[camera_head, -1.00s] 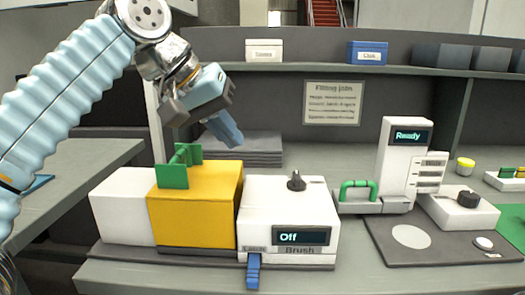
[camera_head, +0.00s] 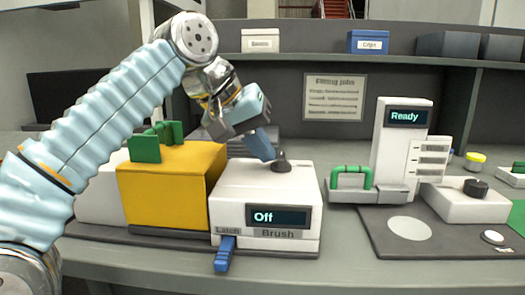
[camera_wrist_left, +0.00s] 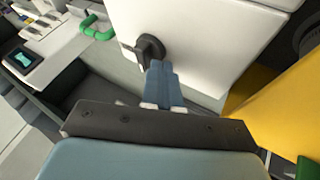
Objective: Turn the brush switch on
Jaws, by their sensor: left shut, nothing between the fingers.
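The white brush box (camera_head: 236,192) has a dark display (camera_head: 279,216) reading "Off" above the label "Brush". The dark brush switch knob (camera_head: 281,162) stands on its top. A blue latch lever (camera_head: 225,254) sticks out at its lower front. My left gripper (camera_head: 266,152) is shut and empty, its blue fingertips just left of the knob in the head view. In the left wrist view, the fingertips (camera_wrist_left: 160,72) are right at the lower edge of the knob (camera_wrist_left: 150,47); I cannot tell if they touch. My right gripper is not in view.
A yellow block (camera_head: 165,205) with green handles stands left of the brush box. Right of it are a white unit (camera_head: 386,155) reading "Ready" with a green handle (camera_head: 352,173), and a box with a dark knob (camera_head: 475,187). A shelf (camera_head: 300,61) runs behind.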

